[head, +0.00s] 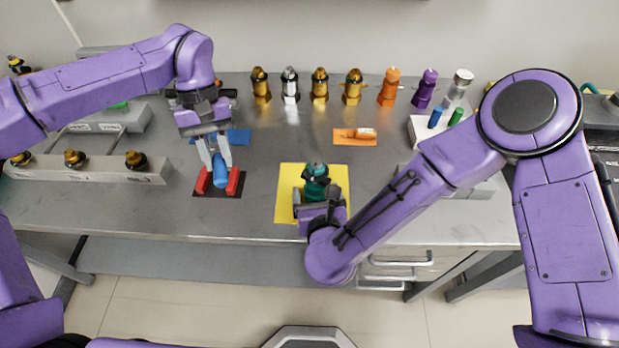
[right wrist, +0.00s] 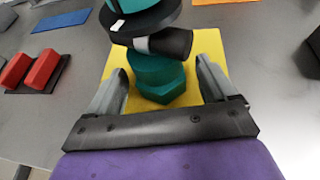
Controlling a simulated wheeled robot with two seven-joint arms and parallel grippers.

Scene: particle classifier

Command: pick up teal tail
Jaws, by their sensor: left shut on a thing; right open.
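The teal part (head: 316,171), which I take for the teal tail, stands on the yellow mat (head: 285,210). In the right wrist view its hexagonal base (right wrist: 162,85) lies between the fingers, with a dark cylinder and black disc above it. My right gripper (head: 312,197) is open, with one finger on each side of the teal part and gaps showing. My left gripper (head: 217,160) is shut on a blue cylinder (head: 220,173), between two red blocks (head: 235,182) on a dark plate. Whether the cylinder touches the plate cannot be told.
An orange mat (head: 345,141) with an orange piece lies behind the yellow mat. Several gold, silver, orange and purple figures line the back, including a purple one (head: 425,88). A white holder (head: 423,130) stands right, and a rack (head: 100,168) left. Grey table shows between the mats.

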